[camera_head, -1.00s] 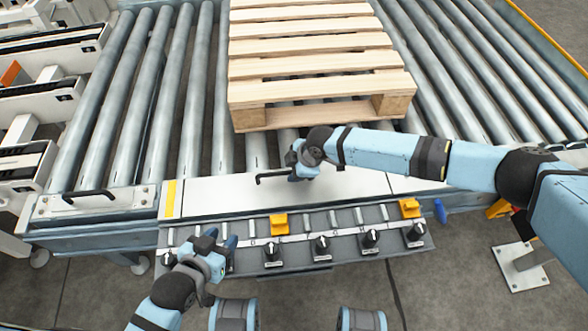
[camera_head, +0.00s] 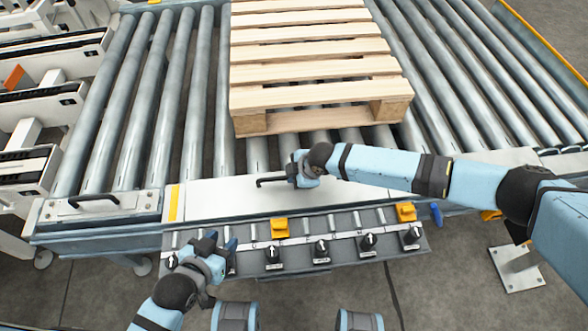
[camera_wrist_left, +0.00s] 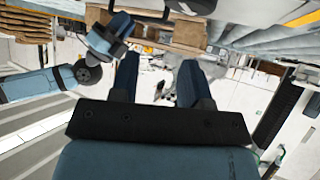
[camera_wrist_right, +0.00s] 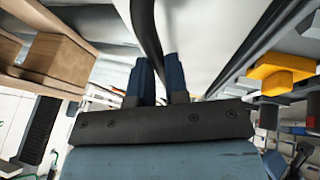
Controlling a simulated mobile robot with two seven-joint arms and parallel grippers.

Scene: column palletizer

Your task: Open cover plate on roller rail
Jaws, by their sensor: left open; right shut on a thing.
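The cover plate (camera_head: 235,195) is a long white panel along the front of the roller rail, lying flat with a yellow strip at its left end. Its black handle (camera_head: 268,181) is near the plate's middle. My right gripper (camera_head: 292,174) is shut on the handle; the right wrist view shows the black handle bar (camera_wrist_right: 146,30) between the fingers (camera_wrist_right: 160,78). My left gripper (camera_head: 230,246) is open and empty, over the left part of the control strip below the plate. Its two fingers stand apart in the left wrist view (camera_wrist_left: 158,80).
A wooden pallet (camera_head: 315,95) rests on the rollers behind the plate. The control strip (camera_head: 300,223) carries several black knobs and yellow blocks (camera_head: 279,228). Another plate with a handle (camera_head: 95,200) lies to the left. Rollers left of the pallet are bare.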

